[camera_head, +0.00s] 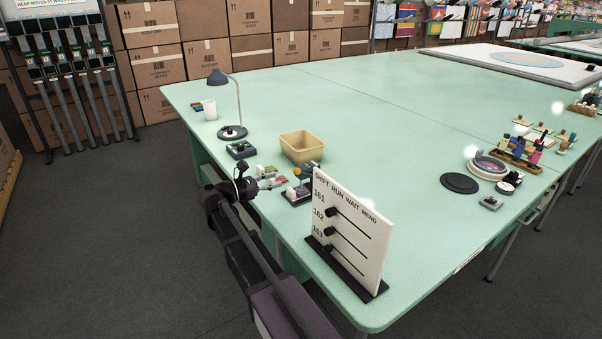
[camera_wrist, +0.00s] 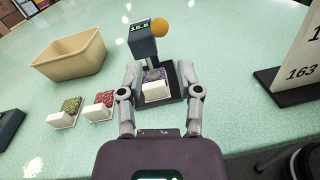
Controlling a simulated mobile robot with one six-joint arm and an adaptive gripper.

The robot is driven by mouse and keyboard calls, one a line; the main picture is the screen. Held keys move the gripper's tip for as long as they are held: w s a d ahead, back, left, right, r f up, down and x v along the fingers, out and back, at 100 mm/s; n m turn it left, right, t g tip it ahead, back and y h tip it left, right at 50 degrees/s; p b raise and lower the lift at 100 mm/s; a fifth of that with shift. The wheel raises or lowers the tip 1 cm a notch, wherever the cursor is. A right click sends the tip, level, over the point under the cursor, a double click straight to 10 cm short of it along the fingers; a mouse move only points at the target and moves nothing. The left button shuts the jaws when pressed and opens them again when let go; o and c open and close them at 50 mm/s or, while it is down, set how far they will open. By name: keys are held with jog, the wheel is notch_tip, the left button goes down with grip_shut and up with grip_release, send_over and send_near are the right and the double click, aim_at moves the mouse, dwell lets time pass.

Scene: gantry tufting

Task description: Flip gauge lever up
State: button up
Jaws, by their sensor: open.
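The gauge (camera_wrist: 143,48) stands upright on a dark base in the wrist view, with a small lit display on its head. Its lever ends in an orange ball (camera_wrist: 160,29) beside the head's upper right; the lever's arm is mostly hidden. The ball also shows in the head view (camera_head: 297,171). A purple tufted sample on a white block (camera_wrist: 155,90) sits at the gauge's foot. My gripper (camera_wrist: 159,70) is open and empty, its fingers either side of the gauge's lower part in the picture. Contact cannot be told. In the head view my gripper (camera_head: 268,182) is left of the gauge.
A tan bin (camera_wrist: 72,54) stands beyond and left. A green sample (camera_wrist: 66,110) and a red sample (camera_wrist: 100,105) lie left of the gauge. A white board with dark knobs (camera_head: 350,235) stands close on the right. The table's middle (camera_head: 380,120) is clear.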

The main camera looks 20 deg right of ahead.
aim_at(301, 171)
jog(key=d, duration=0.6)
jog(key=w+d, duration=0.1)
jog(key=d, duration=0.3)
jog(key=shift+a, duration=0.1)
grip_shut()
